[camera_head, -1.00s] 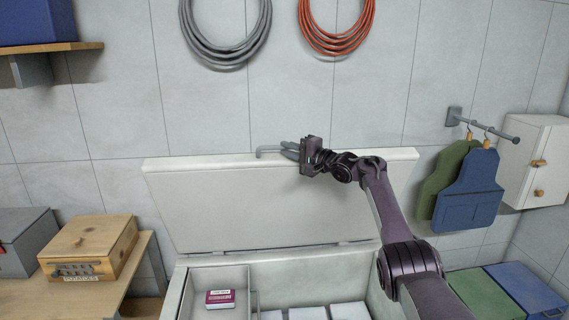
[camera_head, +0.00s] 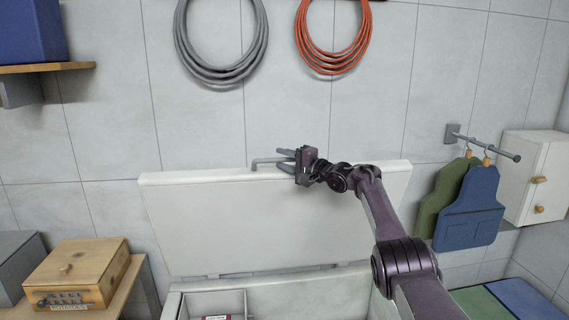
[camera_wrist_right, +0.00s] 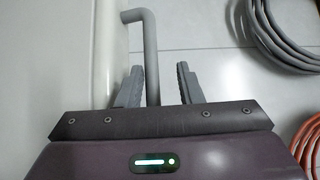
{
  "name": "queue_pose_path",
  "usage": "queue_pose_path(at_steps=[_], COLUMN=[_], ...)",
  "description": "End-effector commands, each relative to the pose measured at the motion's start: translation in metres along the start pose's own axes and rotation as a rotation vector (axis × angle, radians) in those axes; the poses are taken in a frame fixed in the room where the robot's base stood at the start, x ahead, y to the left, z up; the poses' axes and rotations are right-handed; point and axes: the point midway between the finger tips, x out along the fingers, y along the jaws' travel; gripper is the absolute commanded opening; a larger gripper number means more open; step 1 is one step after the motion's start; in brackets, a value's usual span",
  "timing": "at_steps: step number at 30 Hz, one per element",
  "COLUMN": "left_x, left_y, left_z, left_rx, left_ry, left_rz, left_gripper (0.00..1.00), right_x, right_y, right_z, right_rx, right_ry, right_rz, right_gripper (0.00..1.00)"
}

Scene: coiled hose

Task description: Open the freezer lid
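The white freezer lid (camera_head: 220,225) stands raised, tilted up against the tiled wall, above the freezer body (camera_head: 310,292). A grey bar handle (camera_head: 262,162) is at its top edge. My right gripper (camera_head: 284,161) is at the handle. In the right wrist view my right gripper (camera_wrist_right: 160,85) has its fingers apart on both sides of the handle bar (camera_wrist_right: 151,60), with gaps visible, the left finger closer. My left gripper is not in view.
A grey hose coil (camera_head: 222,75) and an orange hose coil (camera_head: 332,68) hang on the wall above. At right, aprons (camera_head: 470,207) hang beside a white cabinet (camera_head: 535,178). A wooden potato box (camera_head: 80,270) sits on a table at left. A bin (camera_head: 215,300) shows inside the freezer.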

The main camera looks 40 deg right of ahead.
Motion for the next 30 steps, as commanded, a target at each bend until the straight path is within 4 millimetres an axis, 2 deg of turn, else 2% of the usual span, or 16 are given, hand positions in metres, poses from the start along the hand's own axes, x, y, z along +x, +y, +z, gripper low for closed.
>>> queue_pose_path(at_steps=[17, 23, 30], left_x=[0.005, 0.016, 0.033], left_y=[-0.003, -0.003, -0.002], left_z=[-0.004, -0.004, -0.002], left_rx=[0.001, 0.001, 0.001], left_ry=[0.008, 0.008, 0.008], left_rz=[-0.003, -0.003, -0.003], left_gripper=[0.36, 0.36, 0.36], right_x=[-0.005, -0.025, -0.058], right_y=[0.007, 0.008, 0.008], right_z=[0.001, 0.001, 0.0], right_rx=[0.002, 0.0, -0.002], right_ry=[-0.003, -0.001, 0.0], right_rz=[0.008, 0.01, 0.009], right_gripper=[0.36, 0.36, 0.36])
